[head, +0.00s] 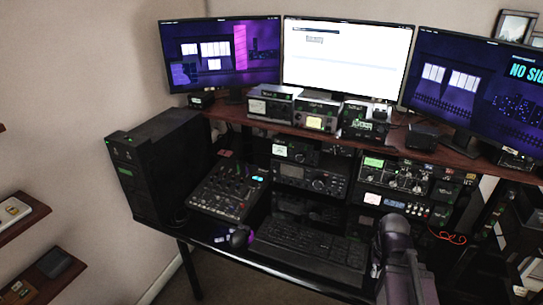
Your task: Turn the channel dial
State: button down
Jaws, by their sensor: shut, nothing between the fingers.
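A black radio transceiver (311,177) with a lit display and a round knob stands in the middle of the desk's lower shelf. Several other units with knobs stand around it, including a unit with a green display (400,174) to its right. No label is readable, so I cannot tell which knob is the channel dial. My dark arm rises from the bottom edge, right of centre, in front of the desk and to the right of the keyboard. I cannot make out my gripper's fingers; the arm's own links appear to hide them.
A keyboard (308,243), a mouse (239,238) and a mixer (229,190) lie on the desk. A black computer tower (158,166) stands at the left. Three monitors and several small meters (316,122) fill the upper shelf. Wall shelves (22,224) are at far left.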

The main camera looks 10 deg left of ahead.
aim_at(300, 157)
jog(key=u, duration=0.4)
jog(key=k, duration=1.05)
jog(key=u, duration=0.9)
jog(key=i, duration=1.8)
jog(key=z, duration=0.8)
jog(key=i, duration=0.5)
jog(key=z, duration=0.3)
